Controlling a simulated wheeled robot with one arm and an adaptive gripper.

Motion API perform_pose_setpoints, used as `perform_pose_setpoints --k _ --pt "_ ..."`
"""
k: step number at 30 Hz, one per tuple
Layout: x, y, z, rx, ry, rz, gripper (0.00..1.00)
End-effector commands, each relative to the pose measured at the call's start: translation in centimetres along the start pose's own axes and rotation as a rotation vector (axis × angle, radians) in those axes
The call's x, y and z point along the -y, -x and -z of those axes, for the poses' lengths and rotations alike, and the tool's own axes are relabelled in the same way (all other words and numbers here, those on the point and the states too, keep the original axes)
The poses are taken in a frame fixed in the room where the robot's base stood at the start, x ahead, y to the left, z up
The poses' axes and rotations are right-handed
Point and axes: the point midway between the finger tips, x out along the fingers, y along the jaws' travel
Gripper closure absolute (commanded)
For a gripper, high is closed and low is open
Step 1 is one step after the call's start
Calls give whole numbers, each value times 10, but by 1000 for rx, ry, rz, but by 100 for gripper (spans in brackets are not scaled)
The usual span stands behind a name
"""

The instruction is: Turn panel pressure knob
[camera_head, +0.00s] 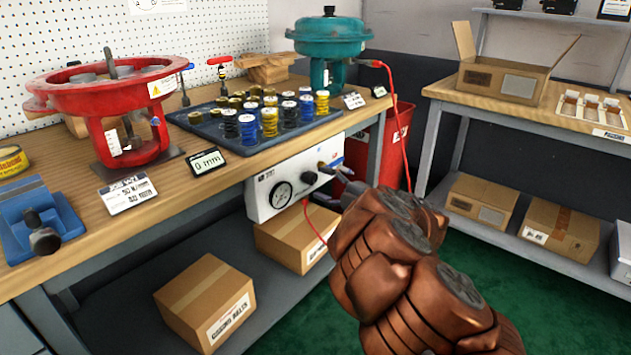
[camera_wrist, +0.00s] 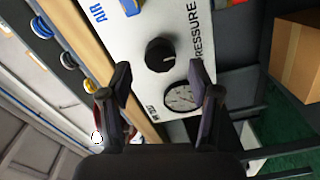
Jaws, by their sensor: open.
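The pressure knob (camera_head: 309,177) is a small black round knob on a white panel (camera_head: 262,213) under the front edge of the workbench. A round gauge (camera_head: 281,195) sits beside it. In the wrist view the knob (camera_wrist: 160,55) lies just beyond and between the fingertips of my open gripper (camera_wrist: 160,74), with a light mark on its face. The gauge (camera_wrist: 181,97) appears below it, near the right finger. No contact with the knob shows.
A red cable (camera_head: 402,125) runs from the teal actuator (camera_head: 329,48) down past the panel. Cardboard boxes (camera_head: 205,302) stand on the lower shelf. The workbench (camera_head: 235,174) edge overhangs above the panel. A red bin (camera_head: 395,135) stands behind the arm.

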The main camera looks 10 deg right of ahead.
Motion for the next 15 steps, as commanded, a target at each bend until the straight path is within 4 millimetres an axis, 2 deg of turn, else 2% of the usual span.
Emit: perform_pose_setpoints --k 9,15 --pt "1 59 -1 6 -1 2 38" --pt "0 74 -1 3 -1 1 38"
